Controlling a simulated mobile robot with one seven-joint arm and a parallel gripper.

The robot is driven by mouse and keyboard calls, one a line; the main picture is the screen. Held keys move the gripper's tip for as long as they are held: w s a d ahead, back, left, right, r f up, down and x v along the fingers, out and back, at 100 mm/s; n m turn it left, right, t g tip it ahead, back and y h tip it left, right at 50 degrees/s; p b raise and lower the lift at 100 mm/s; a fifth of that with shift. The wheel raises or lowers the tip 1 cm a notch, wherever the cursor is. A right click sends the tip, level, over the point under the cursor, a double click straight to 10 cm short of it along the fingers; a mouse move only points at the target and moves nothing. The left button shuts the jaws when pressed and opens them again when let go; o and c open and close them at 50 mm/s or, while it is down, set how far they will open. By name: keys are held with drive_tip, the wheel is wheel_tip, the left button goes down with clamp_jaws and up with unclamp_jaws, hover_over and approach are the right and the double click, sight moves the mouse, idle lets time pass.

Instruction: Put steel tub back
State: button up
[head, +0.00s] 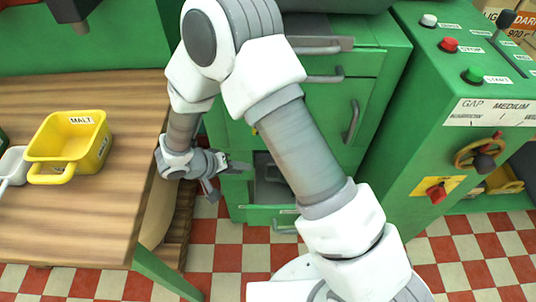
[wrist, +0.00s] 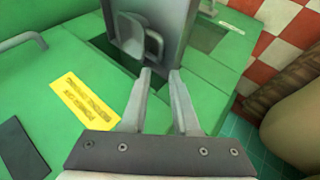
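The steel tub (wrist: 170,22), a grey metal container with a loop handle, shows at the top of the wrist view, at a dark opening in the green machine. Its far part is cut off by the frame edge. In the head view a grey shape in the low opening (head: 266,190) seems to be it, partly hidden by my arm. My gripper (wrist: 160,72) is open and empty, its two fingers apart. The fingertips point at the tub's handle and lie just short of it. In the head view my gripper (head: 224,178) is left of the opening, beside the wooden table.
A yellow tub (head: 66,148) labelled MALT and a white scoop stand on the wooden table (head: 110,215) at left. A green control cabinet (head: 425,130) with buttons and a valve wheel stands at right. Red and white floor tiles (head: 228,232) are free below.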

drive_tip(key=s+d+r+m+g, duration=0.1)
drive_tip(key=d+r, duration=0.5)
drive_tip(key=r, duration=0.3)
drive_tip(key=s+d+r+m+g, duration=0.1)
drive_tip(key=d+r, duration=0.6)
drive_tip(key=r, duration=0.2)
drive_tip(key=s+d+r+t+y, duration=0.1)
drive_tip(key=s+d+r+y, duration=0.2)
drive_tip(key=s+r, duration=0.3)
drive_tip(key=s+d+r+t+y, duration=0.1)
drive_tip(key=s+d+r+y, duration=0.2)
drive_tip(key=s+r, duration=0.4)
drive_tip(key=shift+s+d+r+n+t+y, duration=0.25)
drive_tip(key=shift+s+n+t+y, duration=0.05)
drive_tip(key=shift+s+t+y, duration=0.1)
